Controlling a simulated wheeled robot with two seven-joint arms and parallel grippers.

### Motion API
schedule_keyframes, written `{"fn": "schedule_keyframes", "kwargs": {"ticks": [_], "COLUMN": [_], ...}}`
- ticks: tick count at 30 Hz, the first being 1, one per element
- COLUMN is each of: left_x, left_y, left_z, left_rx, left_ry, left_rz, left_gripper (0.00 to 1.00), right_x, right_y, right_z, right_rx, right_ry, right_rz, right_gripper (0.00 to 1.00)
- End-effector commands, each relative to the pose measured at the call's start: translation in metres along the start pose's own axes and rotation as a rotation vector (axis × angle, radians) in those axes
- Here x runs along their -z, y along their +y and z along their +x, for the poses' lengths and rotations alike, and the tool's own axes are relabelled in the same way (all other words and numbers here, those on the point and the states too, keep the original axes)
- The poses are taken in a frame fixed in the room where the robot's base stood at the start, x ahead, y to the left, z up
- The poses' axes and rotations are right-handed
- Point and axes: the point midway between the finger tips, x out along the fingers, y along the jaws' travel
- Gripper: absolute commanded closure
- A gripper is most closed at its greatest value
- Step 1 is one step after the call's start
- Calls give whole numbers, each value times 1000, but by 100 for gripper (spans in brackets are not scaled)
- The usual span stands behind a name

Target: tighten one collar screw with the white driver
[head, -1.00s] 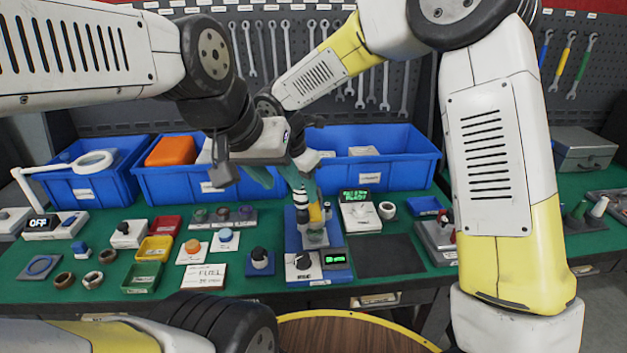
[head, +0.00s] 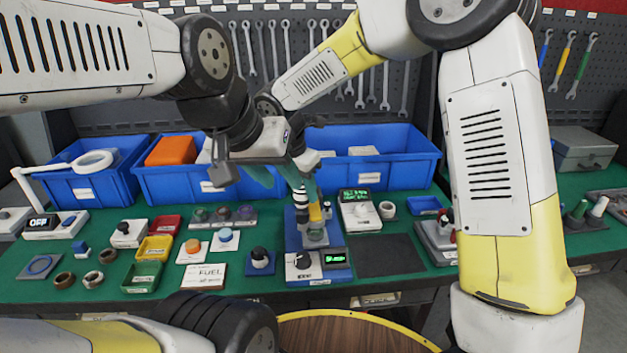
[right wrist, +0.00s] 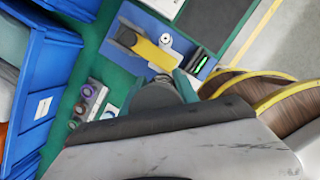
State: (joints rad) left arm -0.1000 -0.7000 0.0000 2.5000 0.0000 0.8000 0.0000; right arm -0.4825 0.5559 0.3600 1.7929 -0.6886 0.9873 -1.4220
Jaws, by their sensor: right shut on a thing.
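My right gripper (head: 303,183) has teal fingers and is shut over the blue test stand. A black-and-white banded upright tool (head: 302,204), apparently the white driver, stands between and below the fingers, tip down at the stand. The blue stand (head: 292,238) carries a pale greenish round part (head: 315,236), perhaps the collar, with a yellow piece (head: 316,213) over it. The yellow piece also shows in the right wrist view (right wrist: 152,52), beside the fingers. The screws are too small to make out. My left arm overlaps the right hand; its jaws cannot be told apart.
Right of the stand are a white meter (head: 360,214) with a lit screen and a dark mat (head: 372,256). A small green display (head: 335,259) is at the stand's front right. Blue bins (head: 390,160) stand behind. Coloured trays (head: 155,248) and knobs lie left.

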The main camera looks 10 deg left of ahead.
Motion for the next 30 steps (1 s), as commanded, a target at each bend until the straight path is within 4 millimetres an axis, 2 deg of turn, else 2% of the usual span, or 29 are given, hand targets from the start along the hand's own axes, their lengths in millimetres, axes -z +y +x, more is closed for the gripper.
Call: {"fn": "schedule_keyframes", "kwargs": {"ticks": [5, 24, 30], "left_x": [0, 0, 0], "left_y": [0, 0, 0], "left_z": [0, 0, 0], "left_rx": [0, 0, 0], "left_ry": [0, 0, 0], "left_rz": [0, 0, 0], "left_gripper": [64, 64, 64], "right_x": [-1, -13, -14], "right_y": [0, 0, 0], "right_z": [-4, -45, -49], "right_rx": [0, -1, -1], "right_ry": [1, 0, 0], "right_rz": [1, 1, 0], "right_gripper": [100, 100, 100]}}
